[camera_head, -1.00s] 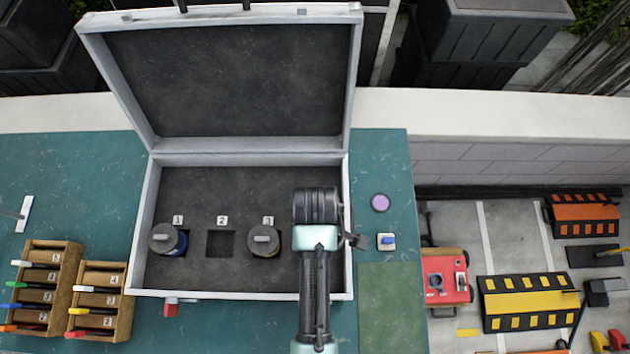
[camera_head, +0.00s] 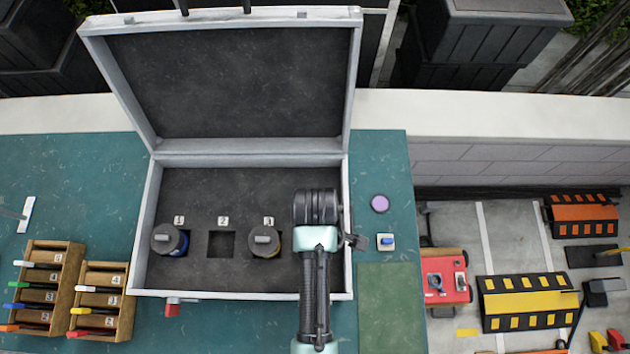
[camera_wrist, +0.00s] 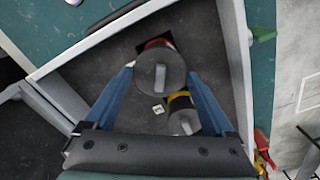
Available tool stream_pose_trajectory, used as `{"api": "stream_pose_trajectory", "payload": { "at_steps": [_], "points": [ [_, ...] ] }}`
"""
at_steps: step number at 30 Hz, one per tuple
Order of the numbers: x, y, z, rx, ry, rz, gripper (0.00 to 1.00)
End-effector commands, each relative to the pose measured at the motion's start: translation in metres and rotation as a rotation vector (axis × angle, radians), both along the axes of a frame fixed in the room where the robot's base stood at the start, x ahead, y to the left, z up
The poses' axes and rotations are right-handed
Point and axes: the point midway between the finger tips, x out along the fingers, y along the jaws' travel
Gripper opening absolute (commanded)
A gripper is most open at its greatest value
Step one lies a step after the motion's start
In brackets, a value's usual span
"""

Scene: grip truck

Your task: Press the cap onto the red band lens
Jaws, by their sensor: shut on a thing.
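In the wrist view, my gripper (camera_wrist: 161,73) has its blue fingers on either side of a dark round cap (camera_wrist: 157,75) with a raised ridge. The red band lens (camera_wrist: 158,43) shows as a red rim past the cap's far edge, in a dark slot of the case. The cap lies over this lens; I cannot tell whether it is fully seated. In the head view my wrist hides the cap, the lens and my fingertips, at the right end of the slot row.
The open case (camera_head: 250,296) stands on a teal table. A capped blue-band lens (camera_head: 170,240) is in slot 1 and a capped yellow-band lens (camera_head: 266,241) in slot 3, close beside my fingers. Slot 2 (camera_head: 221,244) is empty. A purple disc (camera_head: 380,203) lies right of the case.

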Motion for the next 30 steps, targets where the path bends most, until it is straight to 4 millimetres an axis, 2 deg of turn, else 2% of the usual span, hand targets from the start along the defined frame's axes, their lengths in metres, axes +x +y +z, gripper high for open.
{"api": "stream_pose_trajectory", "payload": {
  "at_steps": [30],
  "points": [
    [0.0004,-0.0001,-0.0082,-0.001,-0.001,0.0,0.37]
  ]
}}
